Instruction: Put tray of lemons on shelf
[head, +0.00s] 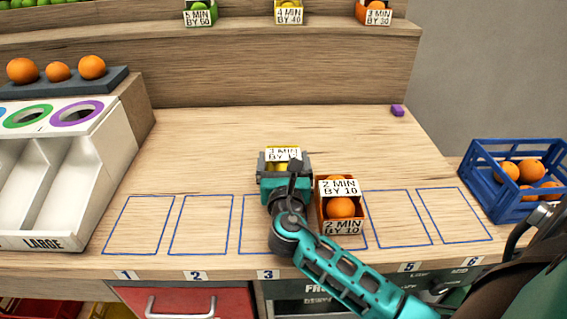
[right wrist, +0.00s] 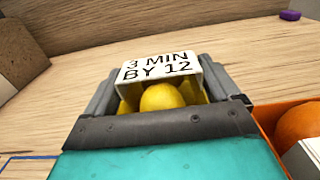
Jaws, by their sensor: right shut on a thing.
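The tray of lemons (head: 283,154) carries a white label and stands behind the outlined slots in the head view, mostly hidden by my right gripper (head: 285,170). In the right wrist view its label (right wrist: 159,67) reads "3 MIN BY 12", with yellow lemons (right wrist: 163,98) below it. My right gripper is shut on this tray, one finger along each side. I cannot tell whether the tray touches the counter. The shelf (head: 230,38) runs along the back, with small labelled trays on its upper ledge. My left gripper is not in view.
An orange tray of oranges (head: 342,226) labelled "2 MIN BY 10" stands close to the right of my right gripper. A blue crate (head: 485,185) is at the right, a white bin unit (head: 60,165) at the left. A purple block (head: 397,110) lies far back. Slots 1 and 2 are empty.

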